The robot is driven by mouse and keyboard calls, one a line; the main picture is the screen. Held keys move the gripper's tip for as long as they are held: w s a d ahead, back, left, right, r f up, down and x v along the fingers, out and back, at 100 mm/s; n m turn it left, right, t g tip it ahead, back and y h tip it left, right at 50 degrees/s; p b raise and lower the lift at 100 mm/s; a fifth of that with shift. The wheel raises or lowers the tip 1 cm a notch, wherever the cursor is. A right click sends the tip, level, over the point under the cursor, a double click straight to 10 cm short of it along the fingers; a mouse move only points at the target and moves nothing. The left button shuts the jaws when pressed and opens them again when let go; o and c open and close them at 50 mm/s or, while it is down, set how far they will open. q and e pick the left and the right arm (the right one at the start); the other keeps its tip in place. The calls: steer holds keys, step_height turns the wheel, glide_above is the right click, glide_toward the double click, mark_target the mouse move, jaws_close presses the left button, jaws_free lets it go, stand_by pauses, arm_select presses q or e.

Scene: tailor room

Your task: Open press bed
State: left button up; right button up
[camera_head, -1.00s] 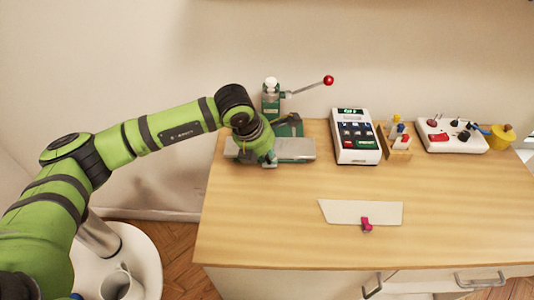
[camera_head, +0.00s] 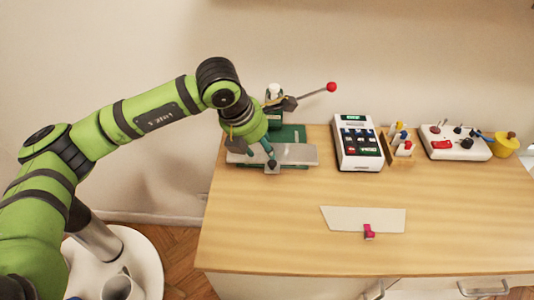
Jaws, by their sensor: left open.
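The press (camera_head: 274,92) stands at the back left of the wooden table, with a green body and a lever ending in a red knob (camera_head: 331,87). Its flat grey bed (camera_head: 300,155) lies in front, with a green plate (camera_head: 290,134) behind it. My left gripper (camera_head: 252,158) is open and points down over the left part of the bed. Its fingers spread above the bed; I cannot tell whether they touch it. The wrist hides part of the press. My right gripper is out of view.
A white keypad device (camera_head: 356,143) stands right of the press. Beside it are a wooden holder (camera_head: 399,152), a white control box (camera_head: 454,143) and a yellow pot (camera_head: 506,145). A pale flat plate (camera_head: 350,218) with a pink clip (camera_head: 369,231) lies in front. The table's left front is clear.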

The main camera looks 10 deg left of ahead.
arm_select(q)
steer(key=v, duration=0.4)
stand_by(0.4)
